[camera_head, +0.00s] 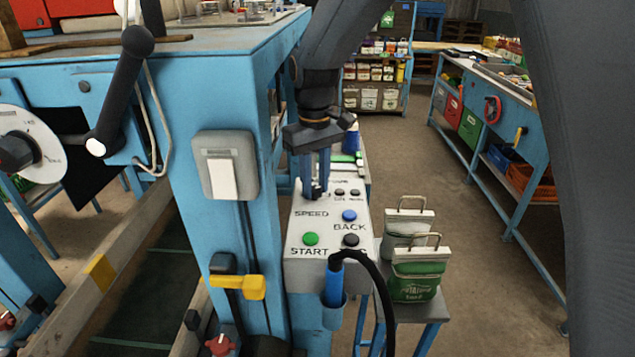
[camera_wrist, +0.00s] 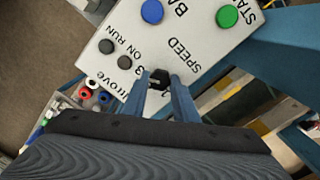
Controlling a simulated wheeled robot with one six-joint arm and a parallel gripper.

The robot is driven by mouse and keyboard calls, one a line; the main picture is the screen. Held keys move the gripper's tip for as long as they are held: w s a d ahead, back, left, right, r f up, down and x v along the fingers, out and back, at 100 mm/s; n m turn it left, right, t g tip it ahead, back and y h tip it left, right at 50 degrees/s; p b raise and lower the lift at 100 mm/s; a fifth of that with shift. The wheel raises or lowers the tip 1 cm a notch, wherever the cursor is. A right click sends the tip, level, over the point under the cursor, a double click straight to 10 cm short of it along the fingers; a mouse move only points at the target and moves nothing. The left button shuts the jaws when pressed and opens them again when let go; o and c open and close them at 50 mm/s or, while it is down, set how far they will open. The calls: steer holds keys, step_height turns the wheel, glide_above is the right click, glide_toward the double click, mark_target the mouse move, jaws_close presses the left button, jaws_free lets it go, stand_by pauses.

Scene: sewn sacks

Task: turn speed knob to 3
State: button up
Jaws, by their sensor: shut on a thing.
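The control panel (camera_head: 332,230) is a light grey sloped box with a SPEED label, a blue BACK button (camera_head: 349,216), a green START button (camera_head: 311,239) and several black buttons. My gripper (camera_head: 315,193) reaches down onto the panel just above the SPEED label. In the wrist view my gripper (camera_wrist: 160,88) has its two blue fingers closed on the small black speed knob (camera_wrist: 159,76). The panel also shows in the wrist view (camera_wrist: 200,42).
A blue machine frame (camera_head: 225,100) with a grey switch box (camera_head: 225,165) stands left of the panel. A black cable with a blue plug (camera_head: 334,285) hangs at the panel's front. Green and white sacks (camera_head: 417,275) stand on a small stand at right. Floor farther right is free.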

mark_target(315, 188)
steer(key=shift+w+a+r, duration=0.1)
steer(key=shift+w+r, duration=0.05)
steer(key=o, duration=1.1)
steer(key=shift+c, duration=0.2)
step_height(315, 188, up, 7)
steer(key=shift+r+b, duration=0.1)
steer(key=shift+b, duration=1.1)
steer(key=shift+r, duration=0.25)
